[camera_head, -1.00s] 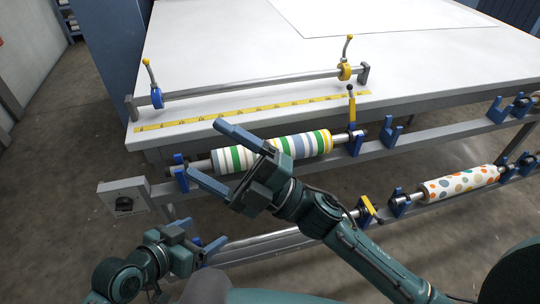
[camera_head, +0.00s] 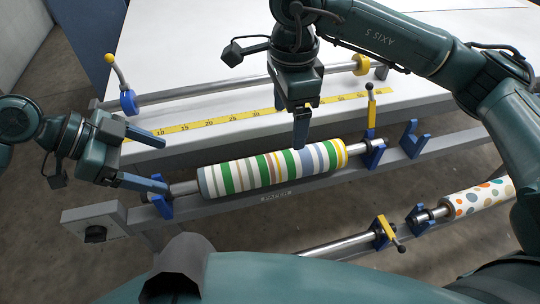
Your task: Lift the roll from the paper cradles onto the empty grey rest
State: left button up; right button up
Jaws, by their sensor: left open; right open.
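A roll (camera_head: 235,177) with green, white, blue and yellow stripes lies level along the front rail. Its metal shaft ends sit at a blue cradle (camera_head: 163,207) on the left and a blue cradle (camera_head: 373,153) on the right. My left gripper (camera_head: 163,165) is open and empty, its fingers close to the left shaft end; contact cannot be told. My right gripper (camera_head: 300,143) points down in front of or just above the roll's right half; its fingers overlap edge-on. An empty blue cradle (camera_head: 414,142) stands right of the roll. I cannot make out a grey rest.
A white table (camera_head: 430,40) with a yellow ruler strip (camera_head: 215,122) and a raised metal bar (camera_head: 240,83) lies behind. A yellow lever (camera_head: 371,107) stands by the right cradle. A dotted roll (camera_head: 478,198) and a lower bar (camera_head: 338,246) are at the lower right.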

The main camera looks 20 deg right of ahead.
aim_at(213, 181)
pick_arm(q)
jog(key=shift+s, duration=0.2)
pick_arm(e)
jog(key=shift+s, duration=0.25)
pick_arm(q)
jog(key=x, duration=1.3)
jog(key=shift+d+f, duration=0.1)
pick_arm(e)
notch_tip(213, 181, down, 13)
jog(key=shift+f, duration=0.1)
pick_arm(q)
jog(key=shift+c, duration=0.5)
pick_arm(e)
jog(key=shift+c, duration=0.5)
pick_arm(q)
jog(key=c, duration=1.3)
pick_arm(e)
jog(key=c, duration=1.3)
jog(key=shift+w, duration=0.1)
